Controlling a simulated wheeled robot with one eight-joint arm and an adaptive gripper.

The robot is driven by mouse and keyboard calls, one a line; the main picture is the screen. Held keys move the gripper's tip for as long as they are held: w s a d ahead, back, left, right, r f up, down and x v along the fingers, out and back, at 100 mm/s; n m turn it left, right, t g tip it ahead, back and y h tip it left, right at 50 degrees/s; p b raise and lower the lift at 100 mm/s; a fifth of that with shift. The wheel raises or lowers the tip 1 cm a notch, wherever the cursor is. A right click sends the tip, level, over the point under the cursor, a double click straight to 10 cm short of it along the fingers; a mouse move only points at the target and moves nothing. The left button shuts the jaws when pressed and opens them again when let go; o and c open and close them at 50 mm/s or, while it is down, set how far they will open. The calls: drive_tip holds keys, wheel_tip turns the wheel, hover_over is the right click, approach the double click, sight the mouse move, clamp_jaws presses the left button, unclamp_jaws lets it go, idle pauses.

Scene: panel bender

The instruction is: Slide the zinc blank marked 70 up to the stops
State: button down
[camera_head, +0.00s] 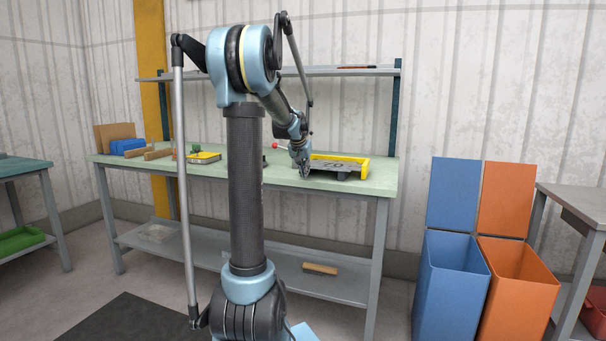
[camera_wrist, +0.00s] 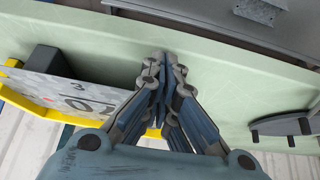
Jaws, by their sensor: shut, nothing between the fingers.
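The grey zinc blank marked 70 (camera_head: 332,164) lies on the bench at the right end, by a yellow-edged stop frame (camera_head: 363,169). In the wrist view the blank (camera_wrist: 75,92) shows its number upside down, with the yellow stop frame (camera_wrist: 40,110) along its lower edge in the picture. Whether blank and stops touch I cannot tell. My gripper (camera_head: 305,174) is at the blank's left front side, low over the bench. In the wrist view my gripper (camera_wrist: 162,58) is shut and empty, with its fingertips over bare bench, to the right of the blank.
The pale green bench (camera_head: 270,178) has free room left of my gripper. A dark block (camera_wrist: 45,58) stands beside the blank. A dark flat piece (camera_wrist: 284,126) lies at the right in the wrist view. A blue box (camera_head: 127,146) and a yellow tray (camera_head: 204,157) are farther left.

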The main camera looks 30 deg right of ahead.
drive_tip(key=shift+w+d+r, duration=0.15)
drive_tip(key=shift+w+d, duration=0.25)
drive_tip(key=shift+d, duration=0.1)
